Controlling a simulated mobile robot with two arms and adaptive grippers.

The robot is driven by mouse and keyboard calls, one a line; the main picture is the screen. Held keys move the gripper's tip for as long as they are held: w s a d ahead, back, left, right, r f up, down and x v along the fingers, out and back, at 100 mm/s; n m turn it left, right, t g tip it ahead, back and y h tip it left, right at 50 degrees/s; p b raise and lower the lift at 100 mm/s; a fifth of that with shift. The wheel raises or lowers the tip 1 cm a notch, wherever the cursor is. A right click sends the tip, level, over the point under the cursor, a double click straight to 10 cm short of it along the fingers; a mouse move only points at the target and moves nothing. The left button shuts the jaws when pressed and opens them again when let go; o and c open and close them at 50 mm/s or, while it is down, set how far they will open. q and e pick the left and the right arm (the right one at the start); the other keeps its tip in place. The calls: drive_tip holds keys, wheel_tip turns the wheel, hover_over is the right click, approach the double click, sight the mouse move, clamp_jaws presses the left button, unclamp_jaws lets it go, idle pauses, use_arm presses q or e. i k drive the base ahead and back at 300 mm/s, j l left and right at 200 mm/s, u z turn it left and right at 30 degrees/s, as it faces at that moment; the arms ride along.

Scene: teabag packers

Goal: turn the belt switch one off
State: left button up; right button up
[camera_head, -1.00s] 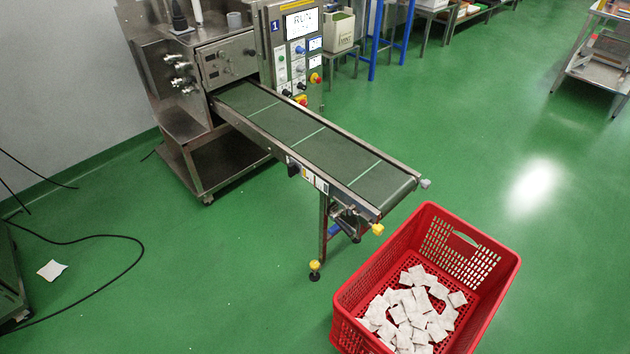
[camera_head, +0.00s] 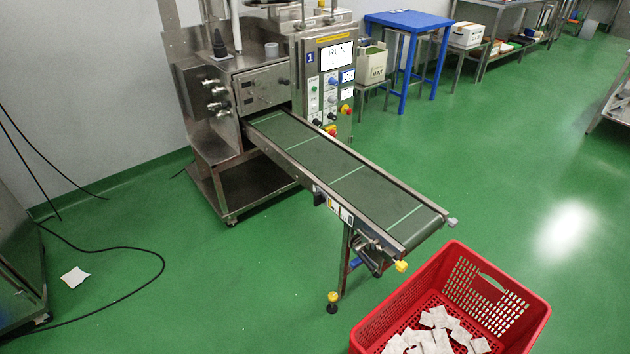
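The packing machine's control panel (camera_head: 324,84) stands upright beside the steel machine and carries a blue label "1". Its screen (camera_head: 336,56) reads what looks like "RUN". Several small knobs and buttons sit below the screen, including a red and yellow one (camera_head: 345,109) on its right edge. Which of them is the belt switch is too small to tell. The green conveyor belt (camera_head: 340,172) runs from the machine toward the front right and has light cross lines. A small black box (camera_head: 319,197) sits on the belt's near side rail. Neither of my grippers is in view.
A red crate (camera_head: 450,300) with white teabags stands on the floor below the belt's end. A blue table (camera_head: 408,22) and a box (camera_head: 372,63) on a stand are behind the panel. Black cables lie at the left. Green floor is open on the right.

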sight(319, 198)
drive_tip(key=i+j+z, duration=0.15)
drive_tip(key=j, duration=0.25)
drive_tip(key=i+j+z, duration=0.1)
drive_tip(key=j, duration=0.35)
drive_tip(key=i+j+z, duration=0.15)
drive_tip(key=j, duration=0.25)
drive_tip(key=j+z, duration=0.1)
drive_tip(key=j, duration=0.35)
drive_tip(key=i, duration=0.05)
